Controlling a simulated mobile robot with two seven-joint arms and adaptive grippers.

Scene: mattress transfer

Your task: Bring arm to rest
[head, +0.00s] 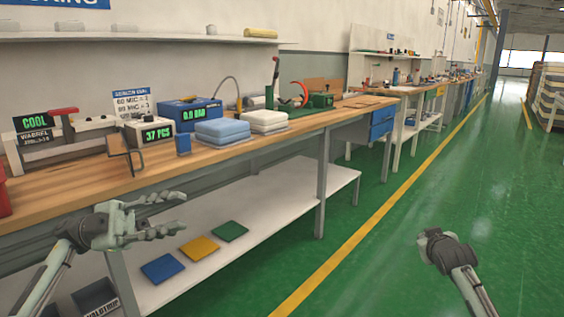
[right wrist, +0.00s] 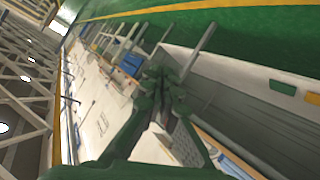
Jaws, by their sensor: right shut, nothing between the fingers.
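My left gripper (head: 184,211) is in front of the workbench (head: 185,160), below its top edge. Its two fingers are apart and nothing shows between them. My right gripper (head: 431,237) hangs over the green floor, to the right of the yellow line and well clear of the bench. It is shut and empty; its closed fingers also show in the right wrist view (right wrist: 163,85). A blue folded pad stack (head: 222,131) and a white folded pad stack (head: 264,121) lie on the bench top, apart from both grippers.
A white lower shelf (head: 285,195) holds a blue, a yellow and a green flat square (head: 230,231). A blue box (head: 187,112) with a display, a small scale (head: 150,132) and a metal bracket (head: 124,152) stand on the bench. The floor (head: 375,260) around my right arm is free.

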